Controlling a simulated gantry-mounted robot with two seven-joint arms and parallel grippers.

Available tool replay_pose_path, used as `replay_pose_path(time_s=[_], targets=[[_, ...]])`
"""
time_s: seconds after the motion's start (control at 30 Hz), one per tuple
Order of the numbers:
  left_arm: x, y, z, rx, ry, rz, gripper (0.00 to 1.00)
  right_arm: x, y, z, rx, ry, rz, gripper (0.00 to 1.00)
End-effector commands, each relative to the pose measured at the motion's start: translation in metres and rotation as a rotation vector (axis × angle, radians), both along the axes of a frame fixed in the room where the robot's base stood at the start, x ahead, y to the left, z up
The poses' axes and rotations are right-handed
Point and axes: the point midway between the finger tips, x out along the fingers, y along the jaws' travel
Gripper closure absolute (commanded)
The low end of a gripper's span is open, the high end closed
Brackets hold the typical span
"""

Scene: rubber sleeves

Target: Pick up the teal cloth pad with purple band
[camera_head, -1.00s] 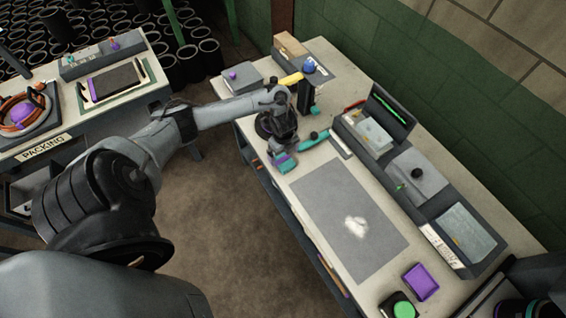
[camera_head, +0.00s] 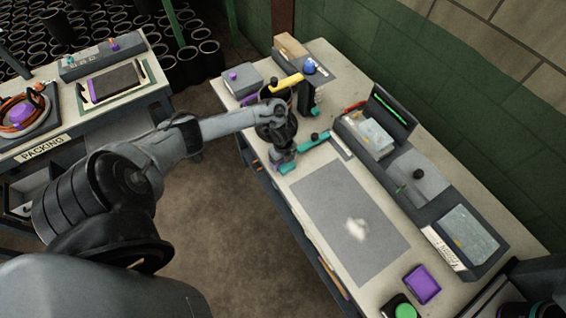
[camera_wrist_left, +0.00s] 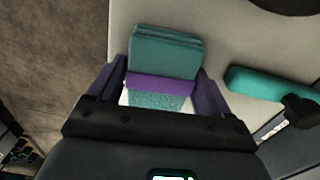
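The teal cloth pad with a purple band (camera_wrist_left: 163,84) lies at the near edge of the pale bench; it also shows in the head view (camera_head: 288,168), partly covered by my gripper. Its teal end sticks out past the fingers. My left gripper (camera_wrist_left: 160,92) is over the pad, pointing down, with one dark purple finger on each side of the banded part. The fingers are apart, and I cannot tell whether they touch the pad's sides. In the head view my left gripper (camera_head: 281,150) hides the band. My right gripper is not in view.
A teal-handled tool (camera_wrist_left: 268,83) lies close to the right of the gripper. A grey mat (camera_head: 340,215) lies in front, mostly clear. Grey bins (camera_head: 417,172) line the wall side.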

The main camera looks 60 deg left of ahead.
Motion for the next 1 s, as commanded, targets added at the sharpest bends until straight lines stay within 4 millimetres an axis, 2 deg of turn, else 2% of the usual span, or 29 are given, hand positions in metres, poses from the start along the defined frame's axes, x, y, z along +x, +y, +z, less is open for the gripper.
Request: replay_pose_path(time_s=[0.03, 0.2, 0.23, 0.47, 0.67, 0.77, 0.9, 1.0], targets=[[0.0, 0.0, 0.0, 0.0, 0.0, 0.0, 0.29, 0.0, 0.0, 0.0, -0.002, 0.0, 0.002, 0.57], [0.0, 0.0, 0.0, 0.0, 0.0, 0.0, 0.55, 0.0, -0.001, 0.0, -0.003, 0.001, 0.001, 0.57], [0.0, 0.0, 0.0, 0.0, 0.0, 0.0, 0.57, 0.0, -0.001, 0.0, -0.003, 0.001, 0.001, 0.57], [0.0, 0.0, 0.001, 0.0, -0.001, 0.0, 0.57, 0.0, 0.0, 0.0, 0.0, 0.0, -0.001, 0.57], [0.001, 0.001, 0.009, 0.0, -0.003, -0.001, 0.57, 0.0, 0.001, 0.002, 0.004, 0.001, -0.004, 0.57], [0.001, 0.0, 0.019, 0.0, -0.003, -0.002, 0.57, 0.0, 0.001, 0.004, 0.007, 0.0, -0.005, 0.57], [0.002, 0.001, 0.043, 0.002, -0.004, -0.002, 0.57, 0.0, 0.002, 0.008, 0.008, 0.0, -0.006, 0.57], [0.017, -0.015, 0.054, -0.004, -0.008, -0.003, 0.57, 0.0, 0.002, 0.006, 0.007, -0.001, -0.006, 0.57]])
